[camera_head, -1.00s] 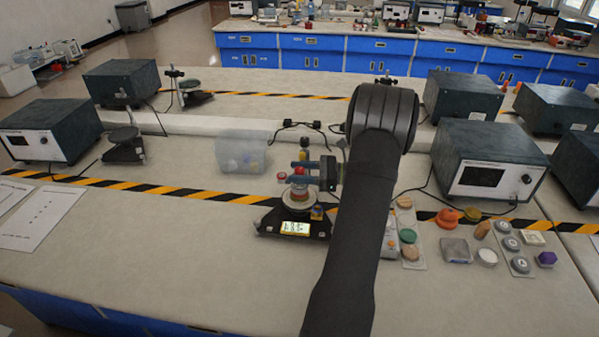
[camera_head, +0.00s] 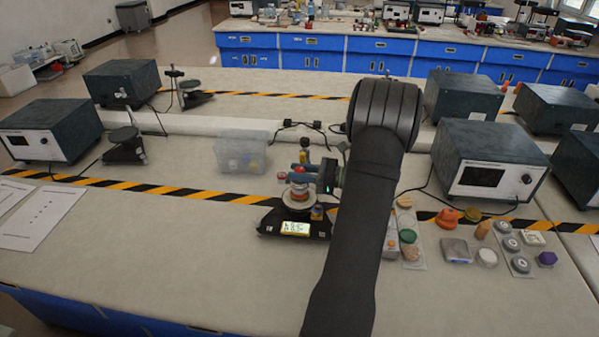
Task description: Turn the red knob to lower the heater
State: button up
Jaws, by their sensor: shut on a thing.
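My gripper (camera_head: 300,178) reaches left from my dark arm, above a black device with a round pale plate (camera_head: 299,204) and a lit yellow display (camera_head: 296,228). Its blue fingers are shut on a small red part, which appears to be the red knob (camera_head: 282,177). The fingers partly cover it, so its full shape and turn angle are hidden. More red and coloured parts sit in the same cluster, just above the plate. The display's writing is too small to read.
A clear bin (camera_head: 240,152) stands behind left. A dark box with a display (camera_head: 490,175) stands at right. Several small coloured parts, including an orange one (camera_head: 447,217), lie right of my arm.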

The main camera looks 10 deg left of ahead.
jog(key=m+t+h, duration=0.1)
jog(key=m+t, duration=0.2)
jog(key=t, duration=0.1)
jog(key=m+t+h, duration=0.2)
jog(key=m+t, duration=0.1)
jog(key=t, duration=0.2)
jog(key=shift+s, duration=0.1)
jog(key=m+t+h, duration=0.4)
jog(key=shift+a+t+h, duration=0.1)
jog(key=shift+t+h, duration=0.2)
jog(key=shift+m+t+h, duration=0.6)
jog(key=shift+m+h, duration=0.3)
jog(key=shift+h, duration=0.5)
jog(key=o, duration=1)
jog(key=shift+c, duration=0.2)
jog(key=v, duration=1.7)
jog(key=shift+d+f, duration=0.2)
